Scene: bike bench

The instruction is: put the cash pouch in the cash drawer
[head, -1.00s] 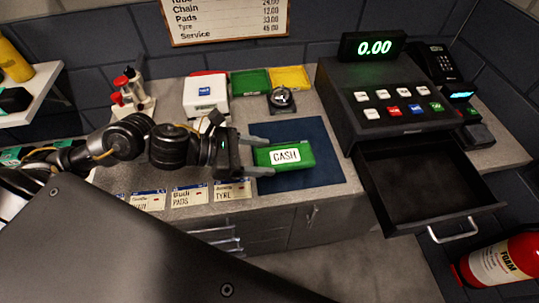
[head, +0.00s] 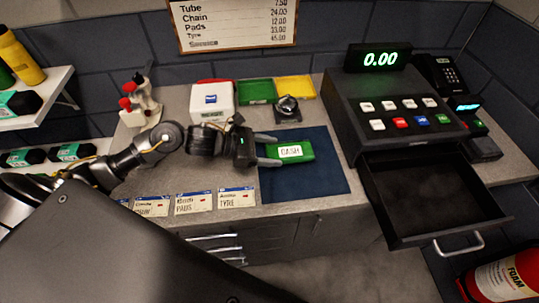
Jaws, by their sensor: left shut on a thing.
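The green cash pouch (head: 298,151) with a white CASH label is above the dark blue mat (head: 310,186) on the counter. My left gripper (head: 270,150) comes in from the left and is shut on the pouch's left part. Whether the pouch touches the mat is hard to tell. The cash drawer (head: 428,231) is pulled open below the till, to the right of the mat, and looks empty inside. My right gripper is not in view.
The black till (head: 408,134) stands on the counter right of the mat. A bell (head: 287,107), a white box (head: 212,115) and green and yellow trays are behind. Price cards (head: 194,201) lie along the front edge. A red extinguisher (head: 510,274) is below the drawer.

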